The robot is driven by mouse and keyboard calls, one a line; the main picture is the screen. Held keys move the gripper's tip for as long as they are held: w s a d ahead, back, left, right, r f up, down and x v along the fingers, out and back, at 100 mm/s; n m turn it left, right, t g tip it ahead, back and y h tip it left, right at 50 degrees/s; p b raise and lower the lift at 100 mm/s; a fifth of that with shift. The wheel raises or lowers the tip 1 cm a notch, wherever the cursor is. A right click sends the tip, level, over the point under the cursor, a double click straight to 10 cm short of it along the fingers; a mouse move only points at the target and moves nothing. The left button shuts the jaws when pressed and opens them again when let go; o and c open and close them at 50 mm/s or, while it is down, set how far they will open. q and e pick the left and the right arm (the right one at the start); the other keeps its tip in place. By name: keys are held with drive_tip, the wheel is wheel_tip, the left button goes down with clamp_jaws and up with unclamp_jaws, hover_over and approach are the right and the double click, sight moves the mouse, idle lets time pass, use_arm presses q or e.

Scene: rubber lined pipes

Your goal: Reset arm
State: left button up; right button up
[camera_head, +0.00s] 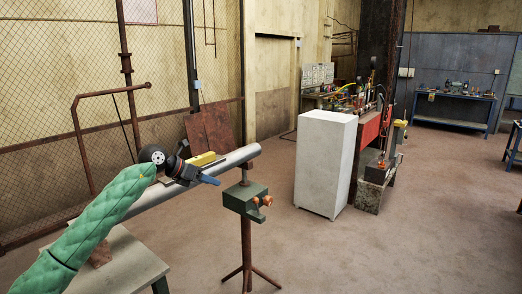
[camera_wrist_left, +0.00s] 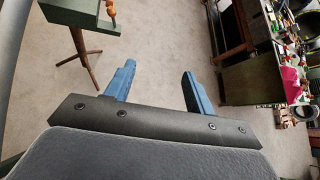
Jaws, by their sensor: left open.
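My left arm, in a green quilted sleeve, comes in from the left in the head view. My left gripper (camera_head: 208,179) is near the long grey pipe (camera_head: 238,158), in front of it in the picture. In the left wrist view its two blue fingers (camera_wrist_left: 157,88) stand wide apart with only bare floor between them. A yellow object (camera_head: 202,159) shows at the pipe just behind the gripper. A green stand head on a rusty tripod (camera_head: 245,200) is under the pipe's right part. My right gripper is in neither view.
A white cabinet (camera_head: 325,165) stands right of the tripod. Behind it is a cluttered workbench with a red front (camera_head: 370,130). A grey-topped table (camera_head: 125,262) is at the lower left. A blue bench (camera_head: 455,105) is at the far right.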

use_arm(q)
drive_tip(key=s+d+f+n+t+h, duration=0.25)
drive_tip(key=s+d+n+h, duration=0.25)
drive_tip(key=s+d+h, duration=0.4)
drive_tip(key=s+a+f+n+t+y, duration=0.6)
drive_tip(key=f+n+y, duration=0.35)
drive_tip(key=n, duration=0.65)
drive_tip(key=s+a+f+n+t+y, duration=0.5)
drive_tip(key=s+f+n+y, duration=0.4)
drive_tip(key=n, duration=0.6)
drive_tip(key=s+a+f+n+g+y, duration=0.25)
drive_tip(key=s+f+n+g, duration=0.25)
drive_tip(key=s+f+g, duration=0.7)
drive_tip(key=s+f+n+g+h, duration=0.1)
drive_tip(key=s+f+g, duration=0.15)
drive_tip(key=s, duration=0.75)
drive_tip(key=s+f+g+h, duration=0.1)
drive_tip(key=s+f+h, duration=0.15)
drive_tip(key=s, duration=0.75)
drive_tip(key=s+d+f+g, duration=0.1)
drive_tip(key=d+f, duration=0.2)
drive_tip(key=f, duration=0.9)
drive_tip(key=s+d+f+g, duration=0.1)
drive_tip(key=d+f, duration=0.2)
drive_tip(key=f, duration=1)
drive_tip(key=shift+d, duration=0.15)
